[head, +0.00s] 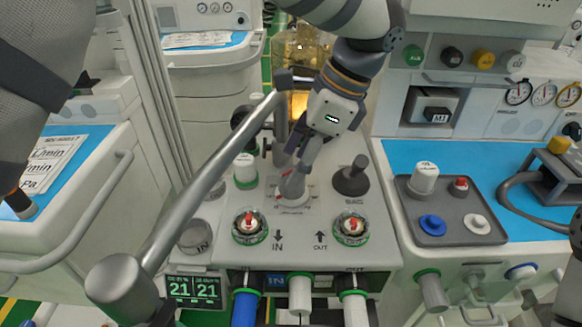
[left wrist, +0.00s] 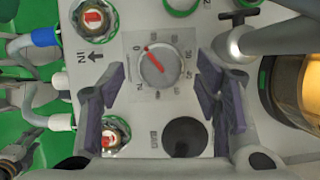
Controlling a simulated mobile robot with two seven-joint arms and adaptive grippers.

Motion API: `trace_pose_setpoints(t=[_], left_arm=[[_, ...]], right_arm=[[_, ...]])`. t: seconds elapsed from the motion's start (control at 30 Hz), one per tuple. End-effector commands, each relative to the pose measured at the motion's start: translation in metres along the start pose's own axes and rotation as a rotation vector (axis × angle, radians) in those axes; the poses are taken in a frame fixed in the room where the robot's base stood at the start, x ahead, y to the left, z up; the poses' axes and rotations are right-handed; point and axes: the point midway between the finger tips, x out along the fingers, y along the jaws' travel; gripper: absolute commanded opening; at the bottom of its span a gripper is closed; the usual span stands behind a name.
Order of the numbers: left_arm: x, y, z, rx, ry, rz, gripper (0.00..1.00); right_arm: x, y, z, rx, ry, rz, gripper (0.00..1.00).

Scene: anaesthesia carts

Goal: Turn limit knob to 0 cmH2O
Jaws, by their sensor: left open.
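The limit knob (left wrist: 160,68) is a pale round dial with a red pointer line on a printed scale plate. In the left wrist view its pointer slants up and left, close to the 0 label; I cannot read the exact value. In the head view the knob (head: 292,201) sits on top of the grey valve block, partly hidden by my left gripper (head: 296,178). In the wrist view the two purple-padded fingers of my left gripper (left wrist: 166,88) are open, one on either side of the knob, with visible gaps.
A black BAG knob (head: 352,178) stands right of the limit knob. Two red-pointer IN and OUT valves (head: 249,225) (head: 351,228) sit in front. A grey metal rail (head: 215,180) crosses at the left. An amber canister (head: 299,62) stands behind.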

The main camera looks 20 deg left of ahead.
Motion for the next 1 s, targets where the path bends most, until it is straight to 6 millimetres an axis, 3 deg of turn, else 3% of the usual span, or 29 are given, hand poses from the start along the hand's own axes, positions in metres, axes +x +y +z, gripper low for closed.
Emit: trace_pose_setpoints(t=[0.2,0.47,0.7,0.83,1.0], left_arm=[[0.028,0.000,0.001,0.001,0.000,0.000,0.58],[0.032,0.000,0.000,0.001,0.000,-0.001,0.58],[0.032,0.000,0.000,0.002,0.000,0.000,0.09],[0.032,0.000,0.000,-0.016,-0.001,0.007,0.09],[0.032,-0.001,0.000,-0.201,-0.002,0.084,0.10]], right_arm=[[-0.003,0.000,-0.002,0.000,0.011,0.000,0.40],[-0.003,0.000,-0.002,0.000,0.011,0.000,0.40],[-0.003,0.000,-0.002,0.000,0.010,0.000,0.40],[-0.003,0.000,-0.002,0.000,0.011,0.000,0.40],[-0.003,0.000,-0.002,0.000,0.010,0.000,0.40]])
